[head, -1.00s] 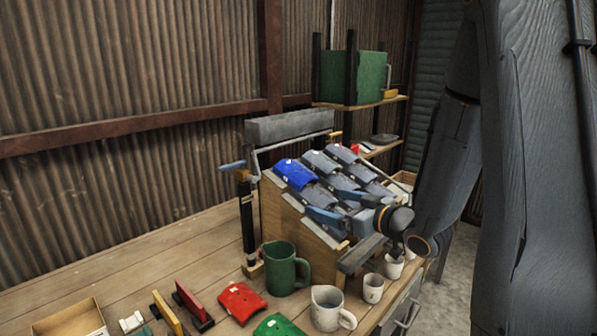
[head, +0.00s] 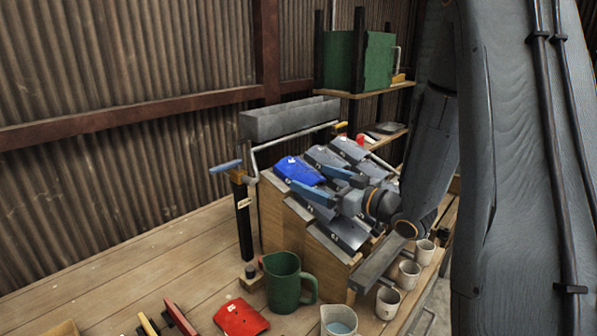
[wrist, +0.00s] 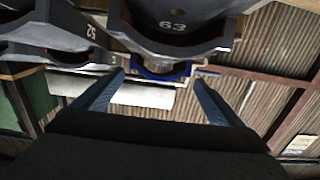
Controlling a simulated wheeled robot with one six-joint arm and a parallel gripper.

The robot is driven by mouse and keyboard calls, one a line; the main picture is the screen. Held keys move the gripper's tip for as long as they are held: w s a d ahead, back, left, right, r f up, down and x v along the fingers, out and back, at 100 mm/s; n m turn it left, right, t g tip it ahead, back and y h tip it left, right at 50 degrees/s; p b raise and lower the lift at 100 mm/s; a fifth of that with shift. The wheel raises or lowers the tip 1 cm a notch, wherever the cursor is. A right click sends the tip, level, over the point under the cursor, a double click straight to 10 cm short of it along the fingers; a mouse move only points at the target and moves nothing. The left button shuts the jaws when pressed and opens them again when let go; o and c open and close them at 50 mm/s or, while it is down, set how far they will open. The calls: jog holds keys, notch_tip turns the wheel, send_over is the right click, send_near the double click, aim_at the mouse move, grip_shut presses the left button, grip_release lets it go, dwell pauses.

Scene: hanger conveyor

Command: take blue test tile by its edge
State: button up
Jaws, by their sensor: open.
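The blue test tile (head: 296,170) lies at the upper left of the sloped rack of grey tiles in the head view. In the wrist view the blue edge appears between the fingertips of my gripper (wrist: 160,76). Nothing is held. I cannot tell whether the fingers touch any tile.
Grey tiles (head: 342,232) surround the blue one below and to the right. A grey trough (head: 290,121) stands behind the rack. A black post with a blue-handled top (head: 243,215) is at left.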

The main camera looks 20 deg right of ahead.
aim_at(307, 172)
jog(key=shift+p+x, duration=1)
jog(key=shift+x, duration=1.65)
jog(key=shift+d+r, duration=0.1)
jog(key=shift+r, duration=0.05)
jog(key=c, duration=1.3)
jog(key=shift+w+r, duration=0.1)
jog(key=shift+r, duration=0.05)
